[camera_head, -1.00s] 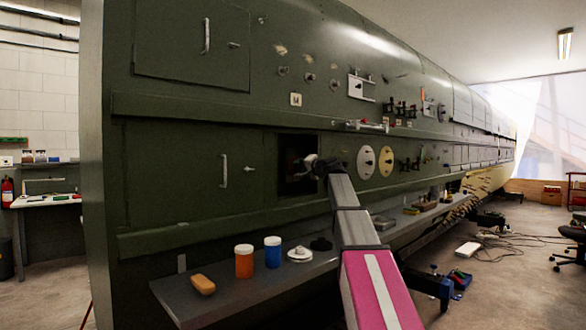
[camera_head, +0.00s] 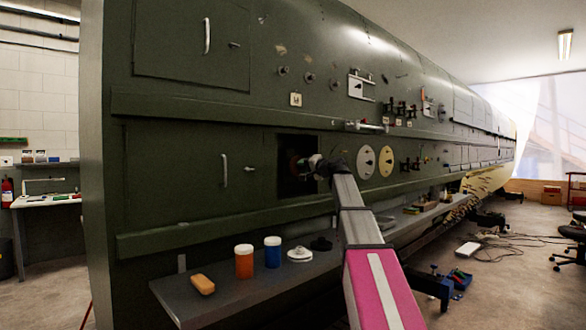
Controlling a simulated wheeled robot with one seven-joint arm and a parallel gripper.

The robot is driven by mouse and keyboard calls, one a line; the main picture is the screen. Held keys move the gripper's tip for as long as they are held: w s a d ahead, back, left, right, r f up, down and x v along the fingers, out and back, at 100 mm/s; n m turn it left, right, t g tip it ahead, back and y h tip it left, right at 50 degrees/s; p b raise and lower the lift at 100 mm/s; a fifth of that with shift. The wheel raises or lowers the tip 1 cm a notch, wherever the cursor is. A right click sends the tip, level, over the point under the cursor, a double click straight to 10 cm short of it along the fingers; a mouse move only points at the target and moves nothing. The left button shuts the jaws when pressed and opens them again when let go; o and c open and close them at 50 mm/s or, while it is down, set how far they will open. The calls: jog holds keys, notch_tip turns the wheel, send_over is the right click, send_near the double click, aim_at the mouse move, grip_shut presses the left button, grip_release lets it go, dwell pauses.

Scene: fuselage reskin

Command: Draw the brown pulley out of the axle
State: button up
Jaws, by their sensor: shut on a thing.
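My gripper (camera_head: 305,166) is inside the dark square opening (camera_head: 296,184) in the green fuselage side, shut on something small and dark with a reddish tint. I take this for the brown pulley (camera_head: 294,163), though it is small and partly hidden by the gripper and the shadow. The axle is not clear in the dark recess, so I cannot tell whether the pulley still sits on it. My arm reaches up to the opening from the lower right.
A grey shelf (camera_head: 225,300) runs below the opening. It bears an orange jar (camera_head: 244,262), a blue jar (camera_head: 273,252), a tan block (camera_head: 202,284), a white round part (camera_head: 299,254) and a black part (camera_head: 321,244). Two round discs (camera_head: 366,162) are right of the opening.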

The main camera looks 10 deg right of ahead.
jog(key=shift+s+d, duration=0.1)
jog(key=shift+s, duration=0.05)
jog(key=shift+v, duration=1.45)
